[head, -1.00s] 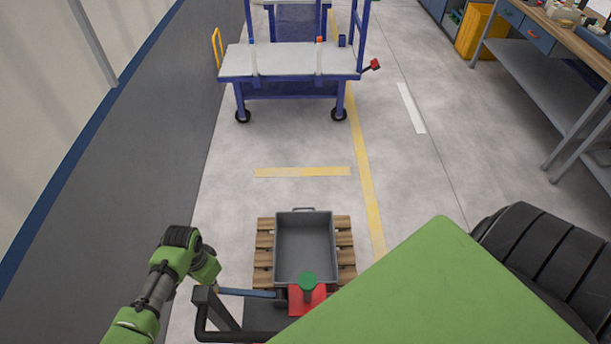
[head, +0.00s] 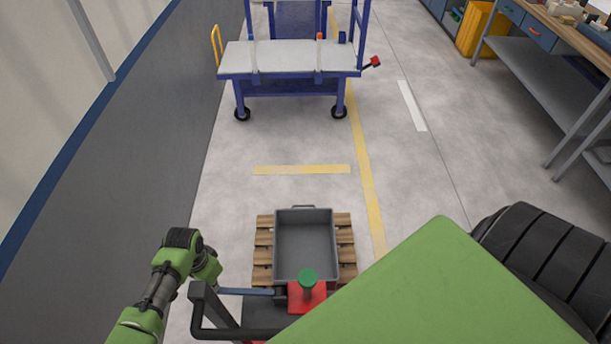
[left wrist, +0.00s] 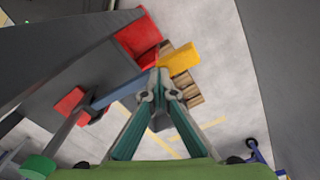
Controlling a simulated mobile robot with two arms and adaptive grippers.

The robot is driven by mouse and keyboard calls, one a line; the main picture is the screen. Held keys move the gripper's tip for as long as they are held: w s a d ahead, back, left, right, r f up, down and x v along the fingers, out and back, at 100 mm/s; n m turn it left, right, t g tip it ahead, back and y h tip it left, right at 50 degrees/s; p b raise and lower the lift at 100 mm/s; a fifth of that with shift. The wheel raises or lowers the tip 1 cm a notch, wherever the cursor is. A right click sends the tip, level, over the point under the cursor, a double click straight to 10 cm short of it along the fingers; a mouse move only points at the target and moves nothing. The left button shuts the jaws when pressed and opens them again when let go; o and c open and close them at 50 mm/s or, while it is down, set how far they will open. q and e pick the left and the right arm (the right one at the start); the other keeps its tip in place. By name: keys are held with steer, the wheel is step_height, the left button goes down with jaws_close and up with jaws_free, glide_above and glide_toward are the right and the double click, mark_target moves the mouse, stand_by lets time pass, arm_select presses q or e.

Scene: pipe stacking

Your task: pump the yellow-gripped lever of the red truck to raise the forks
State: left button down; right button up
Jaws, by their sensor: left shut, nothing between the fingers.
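The red truck shows in the head view at the bottom, with a red block (head: 296,301), a black handle frame (head: 218,316) and a blue lever (head: 246,291) reaching left. The lever's outer end is hidden by my left arm there. In the left wrist view the blue lever (left wrist: 122,90) runs from a red block (left wrist: 71,103) toward the fingers. The yellow grip (left wrist: 181,59) lies just past the fingertips; I cannot tell whether they touch. My left gripper (left wrist: 160,76) is shut and empty. Its fingers are hidden in the head view. My right gripper is not in view.
A grey bin (head: 303,250) stands on a wooden pallet (head: 346,240) in front of the truck. A blue cart (head: 290,60) stands farther ahead, with clear floor between. A workbench (head: 556,77) is at the right and a pale wall at the left.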

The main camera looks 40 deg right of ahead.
arm_select(q)
step_height(320, 180, up, 10)
steer(key=p, duration=0.8)
steer(key=shift+f, duration=0.2)
steer(key=shift+w, duration=0.1)
steer(key=shift+r+p, duration=0.4)
steer(key=shift+r, duration=2.1)
steer(key=shift+a, duration=0.1)
